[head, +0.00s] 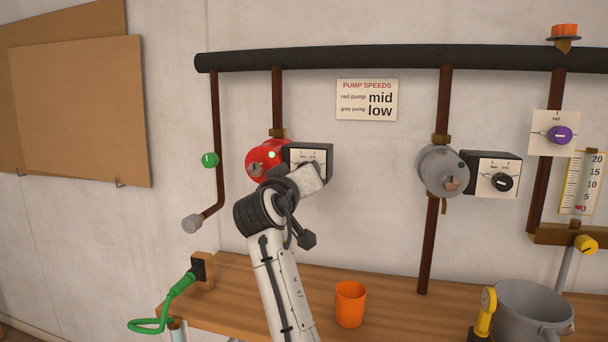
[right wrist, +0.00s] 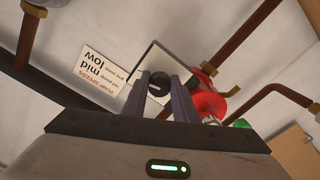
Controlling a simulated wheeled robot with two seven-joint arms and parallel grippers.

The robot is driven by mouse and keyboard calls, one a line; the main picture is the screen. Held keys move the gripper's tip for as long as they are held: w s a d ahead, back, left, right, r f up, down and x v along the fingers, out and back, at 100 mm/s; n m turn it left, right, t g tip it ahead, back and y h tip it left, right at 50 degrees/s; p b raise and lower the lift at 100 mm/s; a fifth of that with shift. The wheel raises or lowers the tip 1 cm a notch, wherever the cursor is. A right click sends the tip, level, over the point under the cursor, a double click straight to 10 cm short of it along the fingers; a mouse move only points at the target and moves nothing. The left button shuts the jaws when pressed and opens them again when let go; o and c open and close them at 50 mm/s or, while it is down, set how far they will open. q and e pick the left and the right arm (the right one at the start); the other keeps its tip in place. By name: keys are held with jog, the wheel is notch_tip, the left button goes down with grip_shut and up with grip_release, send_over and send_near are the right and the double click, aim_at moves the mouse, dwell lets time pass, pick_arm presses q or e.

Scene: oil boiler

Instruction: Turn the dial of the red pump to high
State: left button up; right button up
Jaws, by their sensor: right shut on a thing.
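My right gripper (head: 314,176) is at the front of this box and hides the knob in the head view. In the right wrist view the two fingers of the gripper (right wrist: 162,92) are shut on the black dial knob (right wrist: 157,84), one on each side. The red pump shows there beside the box (right wrist: 210,98). The pointer setting cannot be read. My left gripper is not in view.
A sign (head: 366,100) reads red pump mid, grey pump low. The grey pump (head: 443,170) with its own dial (head: 503,182) is to the right. Below, the wooden shelf (head: 390,300) holds an orange cup (head: 350,304) and a grey pot (head: 530,310).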

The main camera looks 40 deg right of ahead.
jog(key=o, duration=1)
jog(key=shift+o, duration=0.2)
jog(key=shift+a, duration=0.1)
jog(key=b+v, duration=0.1)
jog(key=v, duration=0.9)
